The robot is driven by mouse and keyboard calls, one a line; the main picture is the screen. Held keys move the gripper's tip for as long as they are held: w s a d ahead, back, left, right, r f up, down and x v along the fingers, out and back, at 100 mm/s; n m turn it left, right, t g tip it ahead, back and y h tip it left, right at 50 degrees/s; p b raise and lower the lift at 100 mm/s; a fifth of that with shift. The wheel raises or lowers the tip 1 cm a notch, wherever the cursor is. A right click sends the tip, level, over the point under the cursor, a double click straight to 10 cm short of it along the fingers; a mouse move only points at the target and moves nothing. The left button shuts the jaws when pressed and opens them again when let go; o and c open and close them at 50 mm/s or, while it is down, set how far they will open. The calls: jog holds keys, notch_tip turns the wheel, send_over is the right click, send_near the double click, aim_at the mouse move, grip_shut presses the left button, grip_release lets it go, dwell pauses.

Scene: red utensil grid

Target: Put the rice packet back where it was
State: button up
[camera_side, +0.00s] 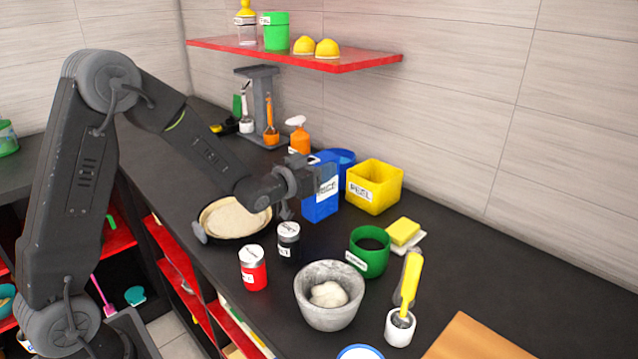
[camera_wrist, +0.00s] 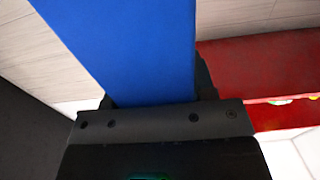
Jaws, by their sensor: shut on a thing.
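The rice packet (camera_side: 321,199) is a blue upright box with a white label, near the middle of the black counter in the side view. My gripper (camera_side: 318,178) is shut on its upper part. In the wrist view the blue packet (camera_wrist: 130,45) fills the upper middle, between the dark fingers of my gripper (camera_wrist: 155,103). The side view does not clearly show whether the packet's base touches the counter.
A yellow bin (camera_side: 386,187) and a blue round container (camera_side: 345,158) stand close behind the packet. A red shelf (camera_side: 350,62) hangs above.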

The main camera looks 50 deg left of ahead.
jog(key=shift+f, duration=2.05)
jog(key=o, duration=1.4)
jog(key=shift+f, duration=0.1)
